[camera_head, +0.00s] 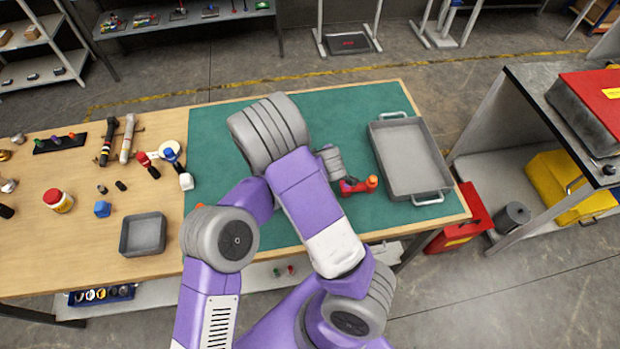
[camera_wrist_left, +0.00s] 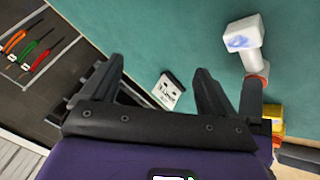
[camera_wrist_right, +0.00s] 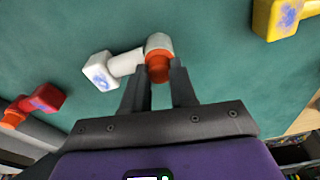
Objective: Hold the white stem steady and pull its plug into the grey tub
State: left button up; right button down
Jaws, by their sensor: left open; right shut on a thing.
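The white stem (camera_wrist_right: 125,64) lies on the green mat in the right wrist view, its orange plug (camera_wrist_right: 159,68) at one end. My right gripper (camera_wrist_right: 158,80) is shut on the plug. The white stem also shows at the upper right of the left wrist view (camera_wrist_left: 243,34), with a dark finger beside its red-orange end. My left gripper (camera_wrist_left: 160,68) is open and empty, apart from the stem. In the head view my arms hide the stem and both gripper tips. A small grey tub (camera_head: 143,234) stands on the wooden tabletop at the left.
A large grey tray with handles (camera_head: 411,157) sits on the mat's right side. A red stem (camera_wrist_right: 38,102) and a yellow stem (camera_wrist_right: 285,15) lie near the white one. A printed white card (camera_wrist_left: 168,90) lies beyond my left fingers. Tools and a jar (camera_head: 58,200) occupy the left tabletop.

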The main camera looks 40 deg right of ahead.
pick_arm(q)
jog(key=s+a+f+n+g+y, duration=0.1)
jog(key=s+a+n+g+y, duration=0.1)
jog(key=a+n+y, duration=0.4)
jog(key=shift+m+y, duration=0.3)
jog(key=shift+y, duration=0.1)
jog(key=x, duration=1.1)
jog(key=shift+f, duration=0.5)
jog(key=shift+c, duration=0.3)
jog(key=c, duration=1.2)
pick_arm(e)
jog(key=shift+a, duration=0.1)
pick_arm(q)
jog(key=shift+d, duration=0.1)
pick_arm(e)
jog(key=shift+s+a, duration=0.1)
jog(key=shift+s, duration=0.05)
